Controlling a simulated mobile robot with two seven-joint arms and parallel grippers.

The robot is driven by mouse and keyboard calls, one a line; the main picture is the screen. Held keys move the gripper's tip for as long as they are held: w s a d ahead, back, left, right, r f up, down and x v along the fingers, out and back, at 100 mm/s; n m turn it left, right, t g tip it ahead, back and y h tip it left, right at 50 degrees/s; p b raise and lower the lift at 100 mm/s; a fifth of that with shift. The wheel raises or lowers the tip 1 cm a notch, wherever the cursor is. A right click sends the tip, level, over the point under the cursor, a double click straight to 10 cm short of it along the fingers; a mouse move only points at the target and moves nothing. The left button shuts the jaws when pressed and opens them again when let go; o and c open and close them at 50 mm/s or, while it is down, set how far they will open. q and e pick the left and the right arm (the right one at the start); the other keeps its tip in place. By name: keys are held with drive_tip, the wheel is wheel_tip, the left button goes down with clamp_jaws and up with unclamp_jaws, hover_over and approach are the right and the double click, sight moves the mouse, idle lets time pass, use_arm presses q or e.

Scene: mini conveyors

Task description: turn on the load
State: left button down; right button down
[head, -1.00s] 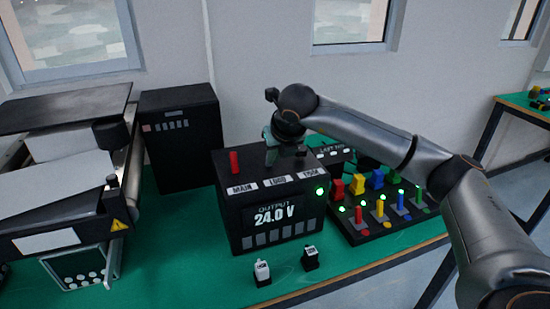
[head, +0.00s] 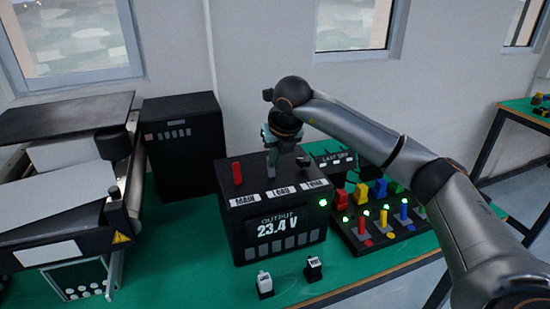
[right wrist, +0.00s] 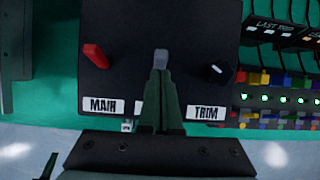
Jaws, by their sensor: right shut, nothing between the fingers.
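The black power box (head: 240,215) stands on the green table, its display reading 23.4 V with a green light beside it. On its top are a red MAIN lever (head: 237,173), a middle LOAD switch with a grey lever (right wrist: 161,56), and a black TRIM knob (right wrist: 217,72). My right gripper (right wrist: 161,78) is shut and empty, its fingertips right at the grey lever; whether they touch it I cannot tell. In the head view my right gripper (head: 273,152) is over the middle of the box top. The fingers partly hide the LOAD label. My left gripper is out of view.
A panel with coloured levers and green lights (head: 385,230) stands right of the box. Two small labelled switches (head: 265,285) are in front. A black cabinet (head: 185,140) and a conveyor (head: 65,215) stand to the left.

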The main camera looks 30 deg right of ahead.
drive_tip(key=shift+s+r, duration=0.1)
drive_tip(key=shift+r+p, duration=0.6)
drive_tip(key=shift+r, duration=0.2)
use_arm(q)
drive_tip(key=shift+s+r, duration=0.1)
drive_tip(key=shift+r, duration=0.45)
